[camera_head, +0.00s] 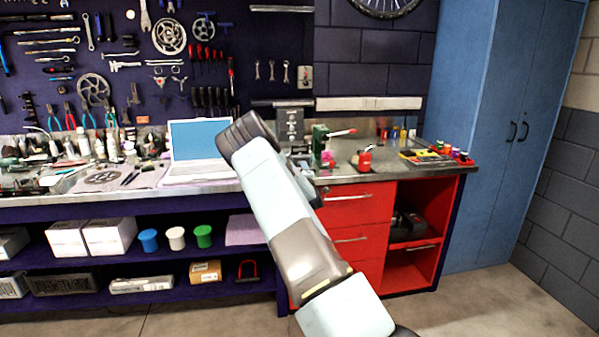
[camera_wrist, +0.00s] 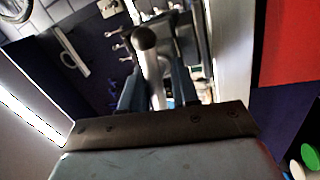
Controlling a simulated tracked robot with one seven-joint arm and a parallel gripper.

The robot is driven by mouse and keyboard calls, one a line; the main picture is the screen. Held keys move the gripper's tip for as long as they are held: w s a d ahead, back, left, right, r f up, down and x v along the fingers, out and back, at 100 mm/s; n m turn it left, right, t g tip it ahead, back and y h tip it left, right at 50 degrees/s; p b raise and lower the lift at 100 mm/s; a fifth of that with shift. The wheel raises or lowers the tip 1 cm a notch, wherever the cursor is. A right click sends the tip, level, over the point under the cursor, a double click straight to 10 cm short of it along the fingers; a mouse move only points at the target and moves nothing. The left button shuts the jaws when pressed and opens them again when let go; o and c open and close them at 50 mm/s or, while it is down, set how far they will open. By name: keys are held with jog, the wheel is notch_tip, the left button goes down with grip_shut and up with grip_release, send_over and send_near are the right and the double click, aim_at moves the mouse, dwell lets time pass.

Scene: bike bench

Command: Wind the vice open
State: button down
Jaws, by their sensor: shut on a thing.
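In the wrist view, my gripper (camera_wrist: 158,92) has its two dark fingers on either side of a pale grey bar with a rounded knob at its end, which looks like the vice handle (camera_wrist: 150,58). The fingers are shut on this bar. Darker blue-grey metal behind it looks like the vice body (camera_wrist: 186,40), only partly in view. In the head view, my arm reaches over the bench front and hides my fingers and the handle. I cannot make out the vice clearly there, nor how far its jaws are apart.
A laptop (camera_head: 200,146) stands left of my arm on the metal bench. A green tool with a red-tipped lever (camera_head: 320,144) and a red can (camera_head: 365,159) stand to its right. Red drawers (camera_head: 358,207) are below. A blue cabinet (camera_head: 487,110) bounds the right side.

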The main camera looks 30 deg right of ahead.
jog(key=c, duration=1.1)
grip_release()
jog(key=shift+s+d+r, duration=0.15)
jog(key=shift+d+r, duration=0.1)
jog(key=shift+d, duration=0.35)
jog(key=shift+f, duration=0.1)
jog(key=shift+s+a+f, duration=0.1)
jog(key=shift+s+f, duration=0.1)
jog(key=shift+s, duration=0.05)
jog(key=v, duration=0.9)
jog(key=a+v, duration=0.1)
jog(key=v, duration=0.3)
